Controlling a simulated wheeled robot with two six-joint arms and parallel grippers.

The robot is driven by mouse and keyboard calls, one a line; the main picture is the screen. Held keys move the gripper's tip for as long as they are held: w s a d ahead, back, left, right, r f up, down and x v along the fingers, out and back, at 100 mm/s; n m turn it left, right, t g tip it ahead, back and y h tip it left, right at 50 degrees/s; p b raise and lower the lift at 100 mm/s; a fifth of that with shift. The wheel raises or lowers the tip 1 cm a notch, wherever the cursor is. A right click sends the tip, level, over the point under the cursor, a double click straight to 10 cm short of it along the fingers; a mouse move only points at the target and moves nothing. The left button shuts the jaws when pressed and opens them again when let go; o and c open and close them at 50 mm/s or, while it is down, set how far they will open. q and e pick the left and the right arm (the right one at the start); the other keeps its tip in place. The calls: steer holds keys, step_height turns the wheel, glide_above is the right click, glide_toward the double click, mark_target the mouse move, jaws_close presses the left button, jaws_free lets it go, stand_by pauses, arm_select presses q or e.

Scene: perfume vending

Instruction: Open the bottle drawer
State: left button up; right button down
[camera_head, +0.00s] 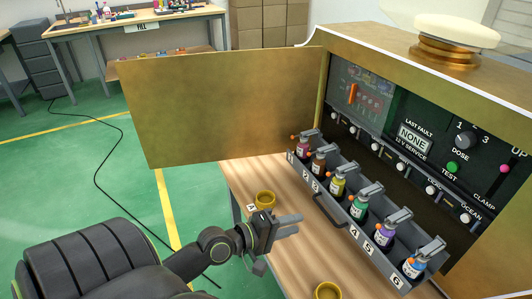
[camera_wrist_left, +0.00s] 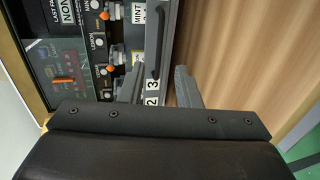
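The bottle drawer (camera_head: 335,218) is a long grey tray with a numbered front. It holds a row of coloured bottles, and its bottles stand out in front of the machine's dark panel. Its dark bar handle (camera_head: 328,212) is on the front, and the handle also shows in the left wrist view (camera_wrist_left: 155,45). My left gripper (camera_head: 299,224) is open and empty, just left of the handle and apart from it. In the left wrist view its two fingers (camera_wrist_left: 160,88) stand apart, pointing at the drawer front near numbers 2 and 3. My right gripper is out of view.
A brass-coloured door (camera_head: 225,105) stands open left of the machine. The control panel (camera_head: 430,140) rises behind the drawer.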

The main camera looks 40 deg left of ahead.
arm_select(q)
steer(key=v, duration=0.7)
steer(key=shift+s, duration=0.1)
stand_by(0.4)
steer(key=s+d+f+m+g+y, duration=0.2)
steer(key=s+d+f+m+g, duration=0.25)
steer(key=f+m, duration=0.3)
steer(key=s+a+f+m+g+y, duration=0.3)
steer(key=s+m+g+y, duration=0.25)
steer(key=s, duration=0.25)
step_height(320, 180, down, 22)
steer(key=a+g+p, duration=0.2)
steer(key=s+d+f+g+h+p, duration=0.1)
steer(key=s+f, duration=1.4)
steer(key=shift+s, duration=0.3)
